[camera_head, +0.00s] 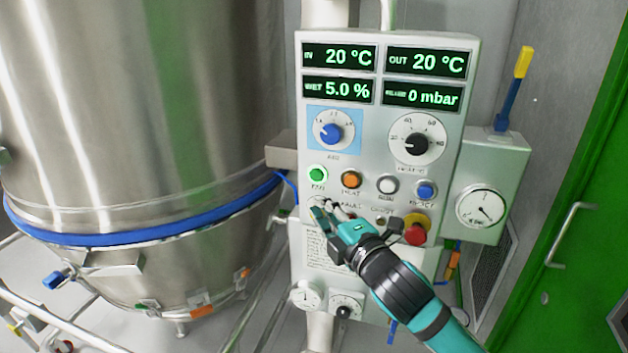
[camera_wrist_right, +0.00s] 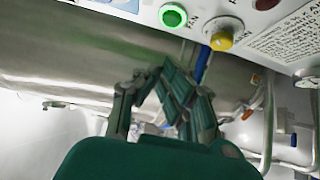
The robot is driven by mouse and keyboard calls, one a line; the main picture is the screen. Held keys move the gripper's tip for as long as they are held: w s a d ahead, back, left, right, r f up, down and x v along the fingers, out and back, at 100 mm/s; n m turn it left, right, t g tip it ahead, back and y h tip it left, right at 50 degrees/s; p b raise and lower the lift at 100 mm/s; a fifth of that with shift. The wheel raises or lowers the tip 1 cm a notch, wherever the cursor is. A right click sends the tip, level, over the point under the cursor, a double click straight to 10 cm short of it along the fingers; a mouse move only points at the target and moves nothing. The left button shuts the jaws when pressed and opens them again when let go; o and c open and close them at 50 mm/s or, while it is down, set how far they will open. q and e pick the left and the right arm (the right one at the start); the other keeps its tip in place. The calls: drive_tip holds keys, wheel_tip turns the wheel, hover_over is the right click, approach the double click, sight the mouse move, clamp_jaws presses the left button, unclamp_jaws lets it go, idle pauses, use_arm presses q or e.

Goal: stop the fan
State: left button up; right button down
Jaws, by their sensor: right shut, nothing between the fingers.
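The grey control panel (camera_head: 455,60) stands in the middle of the head view. Its green button (camera_head: 317,175) is at the left of the upper button row. It also shows in the right wrist view (camera_wrist_right: 173,16), with a bright ring and the label FAN beside it. My right gripper (camera_head: 321,213) is shut and empty, just below the green button and in front of the panel's lower button row. Whether its fingertips touch the panel is unclear. The fingers also show in the right wrist view (camera_wrist_right: 163,78). My left gripper is not in view.
Orange (camera_head: 351,179), white (camera_head: 387,185) and blue (camera_head: 426,190) buttons continue the row. A red mushroom button (camera_head: 415,234) is close to my right wrist. A large steel vessel (camera_head: 120,120) stands left; a green door (camera_head: 580,230) is right.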

sight(314, 182)
drive_tip(key=shift+w+a+p, duration=0.35)
drive_tip(key=shift+w+p, duration=0.2)
drive_tip(key=shift+w, duration=1.2)
drive_tip(key=shift+w+a+p, duration=0.35)
drive_tip(key=shift+w+p, duration=0.15)
drive_tip(key=shift+w, duration=1.25)
drive_tip(key=shift+w+a+p, duration=0.35)
drive_tip(key=shift+w+p, duration=0.2)
drive_tip(key=shift+w, duration=1.2)
